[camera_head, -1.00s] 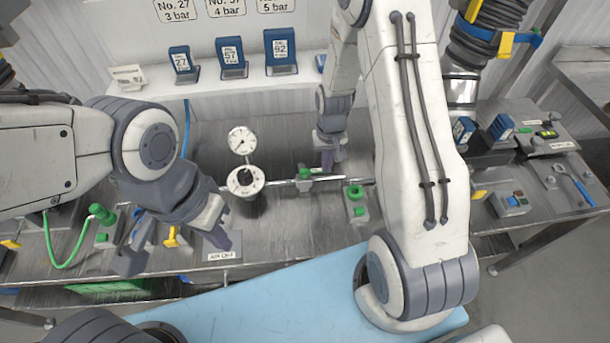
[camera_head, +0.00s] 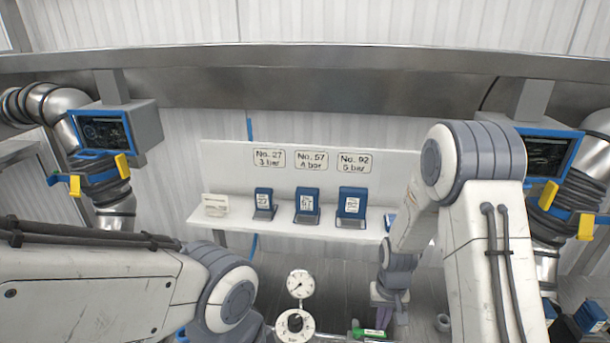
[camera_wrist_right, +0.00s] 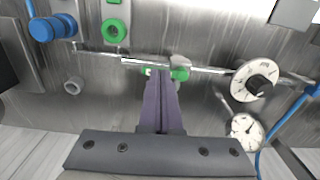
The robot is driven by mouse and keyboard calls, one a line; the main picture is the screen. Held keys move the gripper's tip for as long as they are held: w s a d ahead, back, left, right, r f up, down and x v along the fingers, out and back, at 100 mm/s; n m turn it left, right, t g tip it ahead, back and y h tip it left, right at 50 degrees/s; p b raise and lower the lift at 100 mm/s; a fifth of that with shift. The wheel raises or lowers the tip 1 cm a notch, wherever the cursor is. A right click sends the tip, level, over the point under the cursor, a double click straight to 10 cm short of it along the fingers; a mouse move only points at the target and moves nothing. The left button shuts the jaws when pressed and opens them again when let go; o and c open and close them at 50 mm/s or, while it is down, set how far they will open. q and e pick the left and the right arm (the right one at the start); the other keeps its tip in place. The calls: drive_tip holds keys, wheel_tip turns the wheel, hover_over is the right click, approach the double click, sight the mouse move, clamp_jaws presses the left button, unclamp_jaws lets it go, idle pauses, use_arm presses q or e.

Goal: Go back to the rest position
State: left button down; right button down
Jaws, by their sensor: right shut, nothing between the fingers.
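My right gripper (camera_head: 388,314) hangs over the bench at the lower right of centre in the head view. Its purple fingers, seen in the right wrist view (camera_wrist_right: 160,88), are shut together with nothing between them. The fingertips appear close to a green valve handle (camera_wrist_right: 180,68) on the thin pipe; I cannot tell if they touch. My left arm enters at the lower left of the head view, and its gripper is out of frame. Two white dials stand on the pipe: a gauge (camera_head: 300,283) and a regulator with a black knob (camera_head: 295,325).
A white shelf (camera_head: 290,234) carries blue devices (camera_head: 307,204) under labels with numbers and bar values. Blue-framed screens (camera_head: 103,132) (camera_head: 545,155) stand left and right. In the wrist view, a green ring knob (camera_wrist_right: 113,31) and a blue knob (camera_wrist_right: 42,30) are on the bench.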

drive_tip(key=s+a+r+n+b, duration=0.6)
drive_tip(key=s+a, duration=0.3)
drive_tip(key=a, duration=0.4)
drive_tip(key=s+a+r+n+b, duration=0.1)
drive_tip(key=s+b, duration=0.1)
drive_tip(key=s, duration=0.4)
drive_tip(key=s+a+r+n+y+b, duration=0.1)
drive_tip(key=s+a+r+n+b, duration=0.1)
drive_tip(key=s, duration=0.5)
drive_tip(key=shift+a, duration=0.25)
